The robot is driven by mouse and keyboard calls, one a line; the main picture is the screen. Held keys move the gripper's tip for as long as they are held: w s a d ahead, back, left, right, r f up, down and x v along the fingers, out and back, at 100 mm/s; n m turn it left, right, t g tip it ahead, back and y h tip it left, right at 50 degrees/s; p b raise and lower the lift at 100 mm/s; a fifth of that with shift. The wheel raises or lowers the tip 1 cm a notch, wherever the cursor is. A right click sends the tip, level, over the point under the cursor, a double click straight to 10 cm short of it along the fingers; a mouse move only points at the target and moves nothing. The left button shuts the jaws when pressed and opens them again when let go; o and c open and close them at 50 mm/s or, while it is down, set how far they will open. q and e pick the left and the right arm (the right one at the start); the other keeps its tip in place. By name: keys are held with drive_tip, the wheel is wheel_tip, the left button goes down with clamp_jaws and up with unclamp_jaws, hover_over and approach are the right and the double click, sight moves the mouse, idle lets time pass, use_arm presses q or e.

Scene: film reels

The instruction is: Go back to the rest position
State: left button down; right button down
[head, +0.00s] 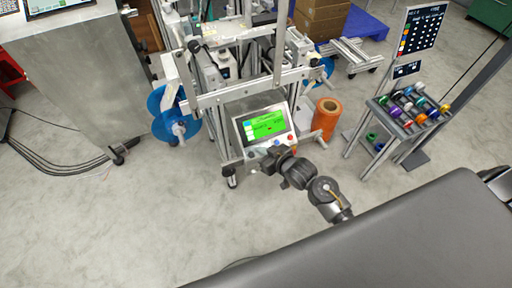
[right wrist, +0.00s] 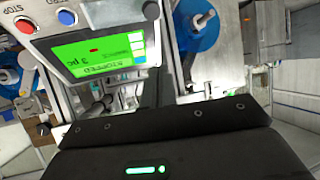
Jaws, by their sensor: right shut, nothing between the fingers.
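My right arm reaches from the lower right of the head view toward the machine. Its dark gripper (head: 273,158) is shut and empty, just in front of the machine's control panel (head: 265,124). The panel has a lit green screen and also shows in the right wrist view (right wrist: 95,50). There the shut fingers (right wrist: 154,85) stand in front of the machine, to the right of the screen. I cannot tell whether they touch anything. My left gripper is not in view.
The metal-framed machine (head: 207,99) carries blue reels (head: 172,115). An orange roll (head: 325,115) stands on the floor beside it. A rack of coloured spools (head: 408,108) is at the right, a steel cabinet (head: 70,80) at the left. The floor in front is clear.

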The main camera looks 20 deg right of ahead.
drive_tip(key=shift+s+r, duration=0.15)
drive_tip(key=shift+s, duration=0.1)
